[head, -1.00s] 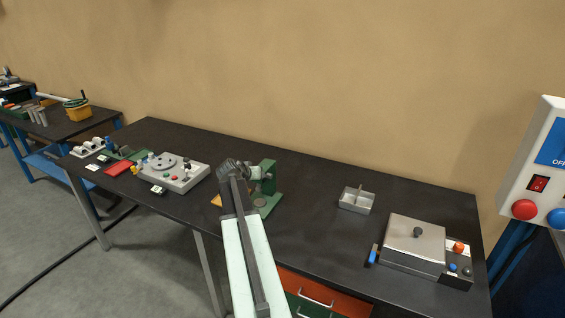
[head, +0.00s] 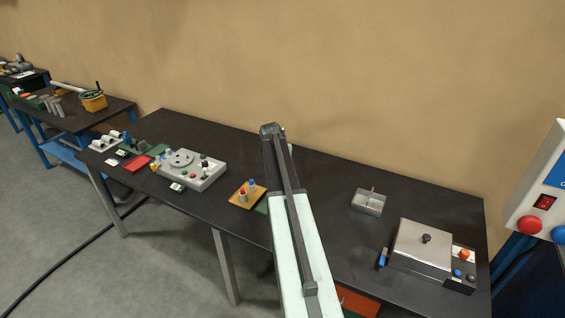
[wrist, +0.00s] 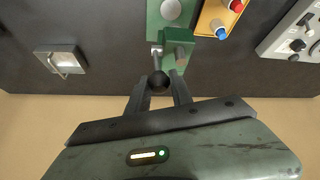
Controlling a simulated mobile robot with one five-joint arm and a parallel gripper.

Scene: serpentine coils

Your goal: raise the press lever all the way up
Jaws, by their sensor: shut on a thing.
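The green press (wrist: 172,35) stands on the bench in the wrist view, with a round grey plate on its base. Its short metal lever ends in a black ball knob (wrist: 158,84). My gripper (wrist: 160,81) has one finger on each side of the knob and is shut on it. In the head view my gripper (head: 271,130) is at the raised tip of my arm, against the wall behind. My arm hides most of the press there; only a bit of its green base (head: 262,207) shows. How far up the lever stands is hard to tell.
An orange tray (head: 237,202) with red and blue pegs is left of my arm. A grey control box (head: 207,183) is further left.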

